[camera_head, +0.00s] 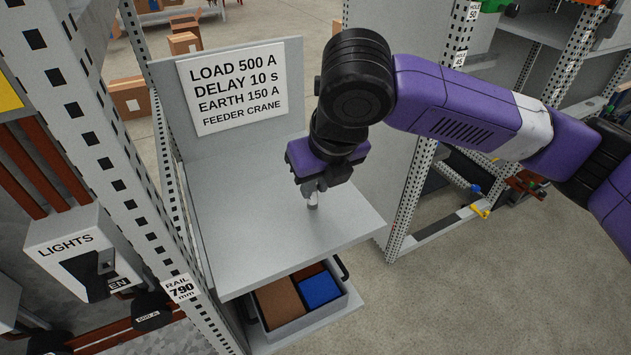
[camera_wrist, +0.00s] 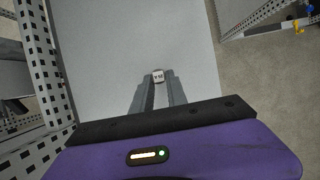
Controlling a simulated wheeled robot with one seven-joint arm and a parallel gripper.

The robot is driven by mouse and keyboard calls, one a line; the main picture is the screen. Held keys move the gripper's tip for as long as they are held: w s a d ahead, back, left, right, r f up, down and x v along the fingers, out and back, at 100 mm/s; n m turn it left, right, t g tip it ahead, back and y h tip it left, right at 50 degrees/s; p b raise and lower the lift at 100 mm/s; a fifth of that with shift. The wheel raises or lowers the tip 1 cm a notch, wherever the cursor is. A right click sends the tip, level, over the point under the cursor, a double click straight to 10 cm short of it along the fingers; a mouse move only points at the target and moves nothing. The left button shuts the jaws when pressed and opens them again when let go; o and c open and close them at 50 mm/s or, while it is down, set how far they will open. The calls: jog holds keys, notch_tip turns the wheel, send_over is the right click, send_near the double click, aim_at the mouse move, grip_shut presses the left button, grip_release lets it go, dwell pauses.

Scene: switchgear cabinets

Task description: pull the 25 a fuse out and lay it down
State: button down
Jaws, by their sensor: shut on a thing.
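My gripper (camera_wrist: 158,80) is shut on a small pale fuse (camera_wrist: 158,75), held between the fingertips. The fuse's end bears dark print too small to read for sure. In the head view my gripper (camera_head: 313,190) points down over the grey shelf (camera_head: 250,235), and the fuse (camera_head: 312,201) shows as a short whitish piece below the fingers. The fuse is at or just above the shelf surface; I cannot tell whether it touches.
A sign (camera_head: 236,88) stands at the back of the shelf. Below the shelf is a drawer (camera_head: 300,322) with brown and blue compartments. A perforated post (camera_head: 135,170) and a LIGHTS box (camera_head: 75,255) stand at left. The shelf around my gripper is clear.

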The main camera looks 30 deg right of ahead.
jog(key=shift+f, duration=0.5)
jog(key=c, duration=1.2)
grip_release()
jog(key=shift+c, duration=0.2)
jog(key=shift+r, duration=0.1)
